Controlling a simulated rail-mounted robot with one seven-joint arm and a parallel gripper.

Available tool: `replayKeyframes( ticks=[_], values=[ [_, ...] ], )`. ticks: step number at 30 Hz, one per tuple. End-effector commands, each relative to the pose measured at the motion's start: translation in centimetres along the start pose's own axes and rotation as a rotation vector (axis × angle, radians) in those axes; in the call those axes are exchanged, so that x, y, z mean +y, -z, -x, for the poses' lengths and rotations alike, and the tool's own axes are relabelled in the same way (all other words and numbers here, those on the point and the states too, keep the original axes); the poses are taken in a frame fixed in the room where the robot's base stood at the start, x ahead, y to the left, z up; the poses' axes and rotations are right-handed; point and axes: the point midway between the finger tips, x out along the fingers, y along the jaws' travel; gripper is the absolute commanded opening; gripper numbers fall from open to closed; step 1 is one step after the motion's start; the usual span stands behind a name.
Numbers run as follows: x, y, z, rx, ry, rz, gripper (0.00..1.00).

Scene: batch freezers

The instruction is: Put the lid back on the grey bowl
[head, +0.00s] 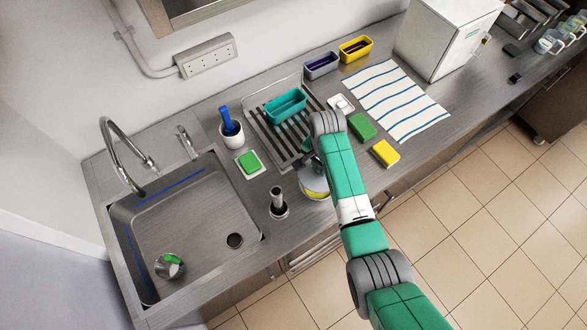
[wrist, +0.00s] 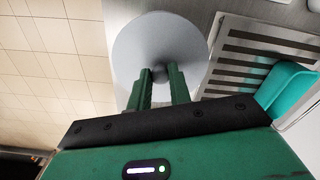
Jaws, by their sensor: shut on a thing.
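In the wrist view my gripper (wrist: 160,76) is shut on the small knob at the middle of a round, flat grey lid (wrist: 150,38). The lid hangs just past the fingertips, its underside hidden. In the head view my gripper (head: 308,162) is mostly hidden behind my arm. Below it, near the counter's front edge, is a round pale grey thing with a yellow band (head: 314,186). It is partly covered by my arm, and I cannot tell how much of it is lid and how much is bowl. No bowl shows in the wrist view.
A drying rack (head: 262,128) with a teal tub (head: 286,105) stands behind my gripper. A steel post (head: 278,203) and the sink (head: 190,215) are to the left. Green (head: 362,127) and yellow (head: 385,153) sponges and a striped towel (head: 397,100) lie to the right.

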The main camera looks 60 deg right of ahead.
Motion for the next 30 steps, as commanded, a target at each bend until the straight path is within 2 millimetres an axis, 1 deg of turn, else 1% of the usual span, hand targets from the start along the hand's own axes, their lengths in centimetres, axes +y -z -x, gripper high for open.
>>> replayKeyframes(
  ticks=[5, 8, 18, 22, 25, 30],
  values=[
    [-0.1, -0.1, -0.5, 0.0, 0.0, 0.001, 0.0],
    [-0.1, -0.1, -1.2, 0.0, 0.0, 0.001, 0.0],
    [-0.1, -0.2, -5.0, -0.001, 0.0, 0.001, 0.0],
    [-0.1, -0.2, -6.1, -0.001, 0.0, 0.001, 0.0],
    [-0.1, -0.2, -6.5, -0.001, -0.001, 0.001, 0.0],
    [-0.1, -0.1, -6.4, 0.0, 0.0, 0.001, 0.0]
  ],
)
